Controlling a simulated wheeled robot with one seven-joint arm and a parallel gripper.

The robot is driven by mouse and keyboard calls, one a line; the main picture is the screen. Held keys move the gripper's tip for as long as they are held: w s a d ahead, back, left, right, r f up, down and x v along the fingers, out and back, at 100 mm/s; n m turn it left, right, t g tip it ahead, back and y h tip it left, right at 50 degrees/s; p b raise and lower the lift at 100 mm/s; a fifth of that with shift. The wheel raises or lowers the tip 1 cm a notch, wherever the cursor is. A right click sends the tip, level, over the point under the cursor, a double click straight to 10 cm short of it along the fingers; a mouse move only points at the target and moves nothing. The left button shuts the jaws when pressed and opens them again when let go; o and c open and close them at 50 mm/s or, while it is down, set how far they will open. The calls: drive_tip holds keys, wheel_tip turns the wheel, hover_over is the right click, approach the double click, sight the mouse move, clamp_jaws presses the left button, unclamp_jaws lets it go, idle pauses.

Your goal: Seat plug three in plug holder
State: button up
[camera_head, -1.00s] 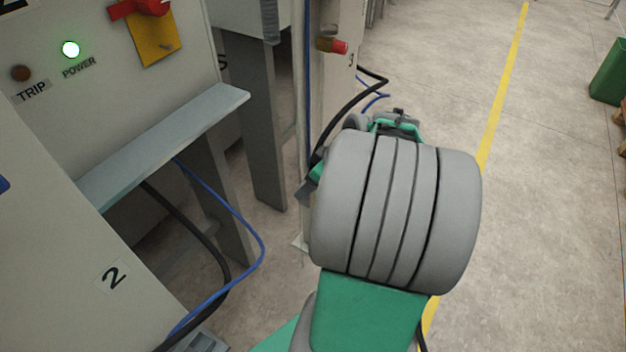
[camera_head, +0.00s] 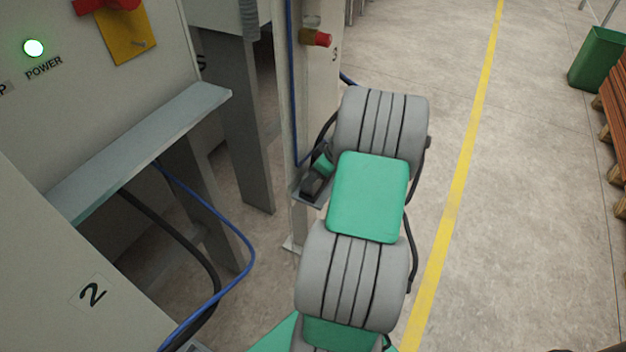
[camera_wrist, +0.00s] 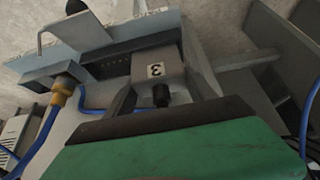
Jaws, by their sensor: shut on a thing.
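In the wrist view, plug three (camera_wrist: 172,72) is a grey block marked 3 with a black stub on its near end. My gripper (camera_wrist: 158,66), with a green body and grey fingers, is shut on the plug from both sides. My arm hides much there.
A brass fitting (camera_wrist: 62,88) with a blue cable sits left of the plug. A cabinet marked 2 (camera_head: 92,292) with a grey shelf (camera_head: 140,147) and loose cables stands left. Open floor and a yellow line (camera_head: 464,180) lie right, with a green bin (camera_head: 597,60) beyond.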

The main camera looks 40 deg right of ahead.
drive_tip(key=shift+f, duration=0.9)
drive_tip(key=shift+f, duration=0.25)
drive_tip(key=o, duration=1.7)
drive_tip(key=shift+r, duration=0.1)
